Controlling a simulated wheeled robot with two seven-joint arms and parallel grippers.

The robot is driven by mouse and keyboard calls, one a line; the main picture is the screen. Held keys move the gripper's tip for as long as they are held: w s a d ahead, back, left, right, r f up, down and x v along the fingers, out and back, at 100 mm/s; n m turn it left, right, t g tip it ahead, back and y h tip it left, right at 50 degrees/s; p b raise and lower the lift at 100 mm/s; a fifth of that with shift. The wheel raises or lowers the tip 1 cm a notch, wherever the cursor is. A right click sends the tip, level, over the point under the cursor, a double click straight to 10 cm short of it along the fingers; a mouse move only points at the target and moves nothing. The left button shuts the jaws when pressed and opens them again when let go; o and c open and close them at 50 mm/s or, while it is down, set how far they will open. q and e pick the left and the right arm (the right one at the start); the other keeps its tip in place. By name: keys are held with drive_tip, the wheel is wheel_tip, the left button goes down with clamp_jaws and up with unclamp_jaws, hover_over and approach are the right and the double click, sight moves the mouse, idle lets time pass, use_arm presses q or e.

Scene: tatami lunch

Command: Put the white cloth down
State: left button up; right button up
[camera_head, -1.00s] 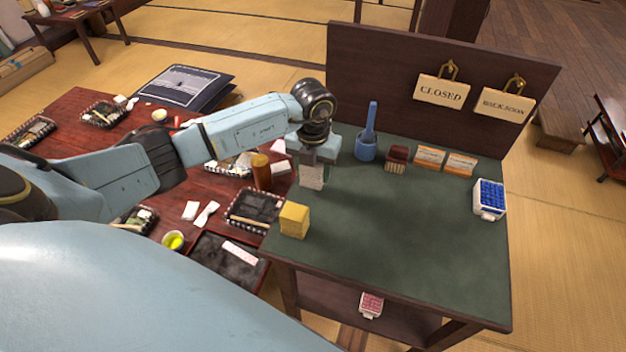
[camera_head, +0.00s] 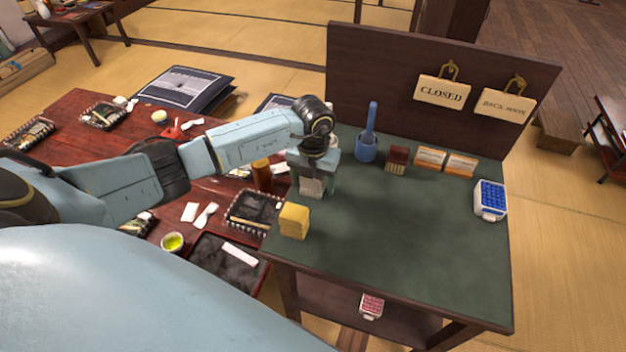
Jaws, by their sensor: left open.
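The white cloth (camera_head: 311,187) is a small pale piece at the left edge of the green-topped table (camera_head: 400,240), just under my left gripper (camera_head: 312,180). My left gripper points down over it and is open, with the cloth between or just below its fingers. The fingertips are small and partly hidden, so I cannot tell whether they touch the cloth. The cloth appears to rest on the green top. My right gripper is not in view.
The middle of the green top is clear. Trays (camera_head: 228,262) crowd the low red table.

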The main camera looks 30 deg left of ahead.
use_arm(q)
wheel_tip(320, 180, up, 12)
drive_tip(key=shift+d+f+p, duration=0.1)
drive_tip(key=shift+p, duration=0.85)
drive_tip(key=shift+s+r, duration=0.1)
drive_tip(key=shift+r, duration=0.65)
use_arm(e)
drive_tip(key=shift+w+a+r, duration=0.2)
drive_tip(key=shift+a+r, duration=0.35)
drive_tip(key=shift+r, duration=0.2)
